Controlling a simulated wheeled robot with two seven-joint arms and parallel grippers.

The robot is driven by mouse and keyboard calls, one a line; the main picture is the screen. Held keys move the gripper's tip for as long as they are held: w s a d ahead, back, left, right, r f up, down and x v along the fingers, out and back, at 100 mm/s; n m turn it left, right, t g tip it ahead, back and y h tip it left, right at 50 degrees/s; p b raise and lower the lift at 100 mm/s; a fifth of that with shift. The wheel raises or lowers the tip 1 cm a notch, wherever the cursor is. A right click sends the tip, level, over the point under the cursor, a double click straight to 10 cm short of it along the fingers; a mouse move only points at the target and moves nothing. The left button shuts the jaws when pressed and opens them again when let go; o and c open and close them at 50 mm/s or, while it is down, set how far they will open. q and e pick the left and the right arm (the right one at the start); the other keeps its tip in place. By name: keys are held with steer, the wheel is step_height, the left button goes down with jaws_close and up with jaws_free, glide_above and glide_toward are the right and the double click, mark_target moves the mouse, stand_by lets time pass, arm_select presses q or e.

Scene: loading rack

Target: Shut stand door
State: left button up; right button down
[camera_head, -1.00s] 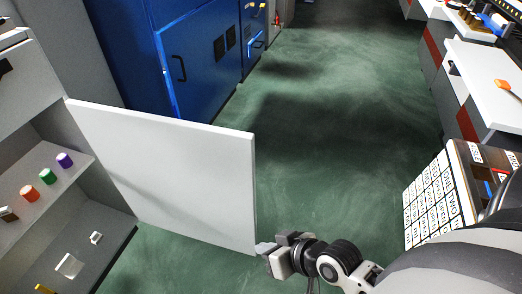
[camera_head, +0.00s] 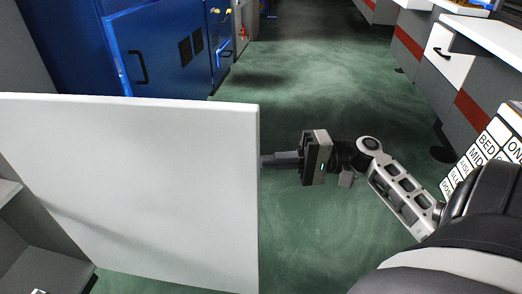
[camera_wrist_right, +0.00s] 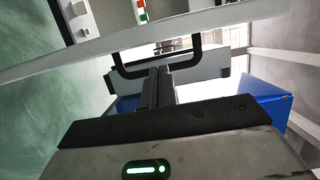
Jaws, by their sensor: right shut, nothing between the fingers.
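The stand door (camera_head: 130,190) is a white panel standing open at the left of the head view. Its free edge is toward my right gripper. My right gripper (camera_head: 268,160) is shut and empty. Its fingers point left at that edge, and their tips meet or pass behind it; contact cannot be told. In the right wrist view, the door's edge (camera_wrist_right: 60,62) crosses the top as a pale slanted band. A dark U-shaped handle (camera_wrist_right: 128,70) lies just ahead of my shut fingers (camera_wrist_right: 158,92). The handle is hidden in the head view. My left gripper is not in view.
The grey stand's interior (camera_head: 40,270) shows at lower left. A blue cabinet (camera_head: 165,55) stands behind the door. Grey counters (camera_head: 450,60) line the right, with a box with printed labels (camera_head: 480,155) below them. The green floor between is clear.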

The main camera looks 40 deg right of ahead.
mark_target(234, 165)
steer(key=x, duration=0.8)
steer(key=shift+b, duration=0.35)
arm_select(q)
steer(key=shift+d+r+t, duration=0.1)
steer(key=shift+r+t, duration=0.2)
